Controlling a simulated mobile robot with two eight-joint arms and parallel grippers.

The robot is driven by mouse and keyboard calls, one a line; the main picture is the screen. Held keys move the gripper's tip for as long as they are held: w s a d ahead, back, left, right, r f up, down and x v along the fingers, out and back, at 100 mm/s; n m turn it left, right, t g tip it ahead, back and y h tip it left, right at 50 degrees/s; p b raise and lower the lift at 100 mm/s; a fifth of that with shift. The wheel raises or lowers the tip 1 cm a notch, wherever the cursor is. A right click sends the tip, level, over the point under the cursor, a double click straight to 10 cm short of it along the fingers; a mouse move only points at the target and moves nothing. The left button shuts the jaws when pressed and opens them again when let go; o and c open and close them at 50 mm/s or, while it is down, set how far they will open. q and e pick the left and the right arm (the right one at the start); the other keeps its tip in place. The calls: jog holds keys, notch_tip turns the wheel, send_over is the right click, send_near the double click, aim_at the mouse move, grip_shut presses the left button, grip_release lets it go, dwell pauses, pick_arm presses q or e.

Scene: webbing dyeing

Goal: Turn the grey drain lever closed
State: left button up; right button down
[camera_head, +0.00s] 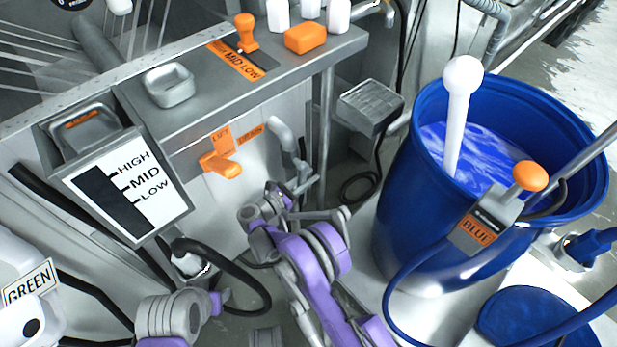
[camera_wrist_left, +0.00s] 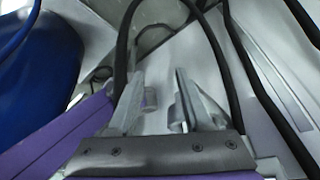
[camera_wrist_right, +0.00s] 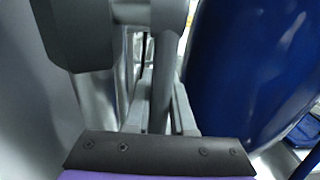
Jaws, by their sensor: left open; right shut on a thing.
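A blue tub (camera_head: 400,200) of blue liquid stands close on the right. A HIGH/MID/LOW gauge (camera_head: 130,190) hangs at left. Black hoses (camera_head: 262,290) loop low in front. A table leg (camera_head: 325,120) stands behind the lever.

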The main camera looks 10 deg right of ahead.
aim_at(298, 185)
pick_arm(q)
jog(key=shift+r, duration=0.1)
dwell(0.8)
pick_arm(e)
jog(key=shift+s+a+g+y+p, duration=0.35)
jog(key=shift+a+g+y+p, duration=0.15)
jog(key=shift+y, duration=0.25)
jog(key=shift+s+a+g+y+p, duration=0.35)
jog(key=shift+a+g+y+p, duration=0.1)
jog(key=shift+g+y, duration=0.25)
pick_arm(q)
jog(key=shift+w+p+v, duration=0.2)
jog(key=shift+p+v, duration=0.1)
jog(key=shift+v, duration=0.55)
jog(key=shift+w+p+v, duration=0.2)
jog(key=shift+p+v, duration=0.05)
jog(key=shift+v, duration=0.6)
pick_arm(e)
jog(key=shift+s+a+g+y, duration=0.35)
jog(key=shift+a+g+y, duration=0.1)
jog(key=shift+y, duration=0.3)
jog(key=shift+s+a+g+y, duration=0.3)
jog(key=shift+a+g+y, duration=0.15)
jog(key=shift+y, duration=0.25)
pick_arm(q)
jog(key=shift+r, duration=0.15)
pick_arm(e)
jog(key=c, duration=0.8)
grip_release()
jog(key=shift+o, duration=0.2)
